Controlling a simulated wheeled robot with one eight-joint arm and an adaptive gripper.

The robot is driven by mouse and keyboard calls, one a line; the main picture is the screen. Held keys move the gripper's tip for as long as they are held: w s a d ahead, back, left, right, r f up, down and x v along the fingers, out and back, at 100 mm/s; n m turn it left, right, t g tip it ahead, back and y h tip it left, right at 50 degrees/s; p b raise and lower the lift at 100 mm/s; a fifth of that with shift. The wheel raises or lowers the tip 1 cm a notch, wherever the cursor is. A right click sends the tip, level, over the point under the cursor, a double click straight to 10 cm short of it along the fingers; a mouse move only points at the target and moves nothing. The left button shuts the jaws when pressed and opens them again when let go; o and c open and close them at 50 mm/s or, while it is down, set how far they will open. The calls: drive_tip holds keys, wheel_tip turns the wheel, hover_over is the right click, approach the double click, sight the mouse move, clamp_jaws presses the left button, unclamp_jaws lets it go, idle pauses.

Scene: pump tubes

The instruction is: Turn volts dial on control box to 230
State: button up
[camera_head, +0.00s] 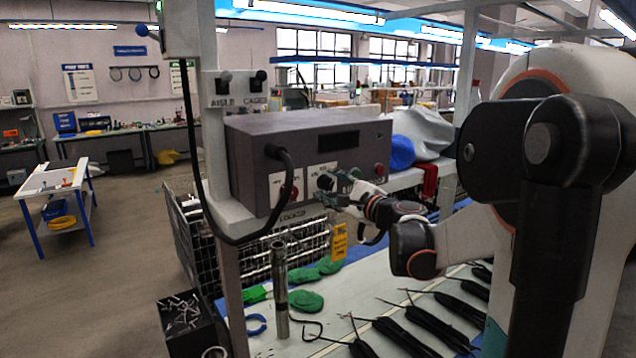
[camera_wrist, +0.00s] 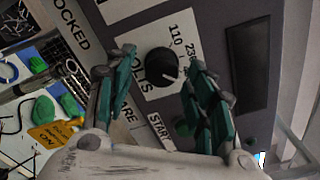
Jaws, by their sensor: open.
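The control box (camera_head: 255,150) is a grey box mounted on a pale post in the head view. The volts dial (camera_wrist: 162,62) is a round black knob on a white label plate (camera_wrist: 120,10) reading VOLTS, 110 and 230 in the wrist view. A small light mark shows at its lower right edge. I cannot tell for sure which number it is set to. My gripper (camera_wrist: 160,66) is open, with one green-padded finger on each side of the dial and a visible gap to it. In the head view my gripper (camera_head: 338,188) is in front of the box's face and hides the dial.
Below are a bench (camera_head: 345,285) with black tube bundles (camera_head: 408,335), green gloves (camera_head: 307,300) and a metal cylinder (camera_head: 280,290).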

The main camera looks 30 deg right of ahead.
drive_tip(key=shift+w, duration=0.45)
drive_tip(key=shift+s, duration=0.1)
drive_tip(key=c, duration=1.1)
drive_tip(key=shift+n, duration=0.4)
drive_tip(key=n+b, duration=0.1)
drive_tip(key=n, duration=0.2)
drive_tip(key=shift+n, duration=0.3)
drive_tip(key=shift+n+b, duration=0.5)
drive_tip(key=shift+n, duration=1.7)
